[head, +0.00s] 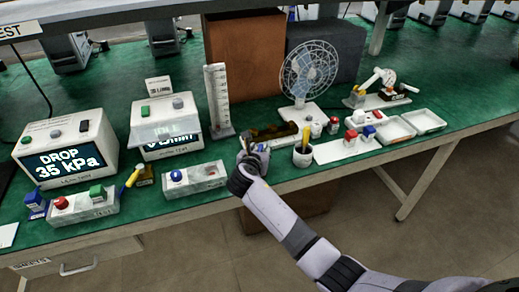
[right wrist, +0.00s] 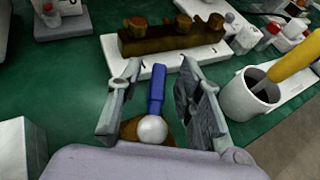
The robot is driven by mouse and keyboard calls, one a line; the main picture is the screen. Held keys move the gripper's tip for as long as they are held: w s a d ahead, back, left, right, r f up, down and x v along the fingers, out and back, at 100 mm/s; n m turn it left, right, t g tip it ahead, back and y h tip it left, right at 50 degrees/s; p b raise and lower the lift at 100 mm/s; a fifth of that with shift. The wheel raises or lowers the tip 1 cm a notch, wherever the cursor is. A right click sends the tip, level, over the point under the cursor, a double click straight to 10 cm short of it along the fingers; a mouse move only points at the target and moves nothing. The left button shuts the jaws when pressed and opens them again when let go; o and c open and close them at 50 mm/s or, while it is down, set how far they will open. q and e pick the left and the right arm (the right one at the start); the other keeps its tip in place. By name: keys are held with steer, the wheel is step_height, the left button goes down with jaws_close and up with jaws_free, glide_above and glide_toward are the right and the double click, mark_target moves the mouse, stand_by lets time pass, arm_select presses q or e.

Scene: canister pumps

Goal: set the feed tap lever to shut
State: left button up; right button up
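The blue lever (right wrist: 157,90) is in the right wrist view. Its long blue handle points away from the wrist, and a pale round knob sits at its near end over a brass-coloured body (right wrist: 130,129). I take it for the feed tap lever; no label on it is readable. My right gripper (right wrist: 160,78) is open, with one finger on each side of the blue handle and gaps showing. In the head view my right gripper (head: 254,152) is at the bench's front edge and hides the lever. My left gripper is not in view.
A brass manifold (right wrist: 172,36) on a white base stands just beyond the fingers. A white cup (right wrist: 248,97) with a yellow-handled tool is close on the right. A control box (head: 195,179) stands left of the gripper. A display (head: 66,161) reads "DROP 35 kPa".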

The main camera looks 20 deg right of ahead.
steer(key=shift+c, duration=0.5)
jaws_close()
stand_by(0.4)
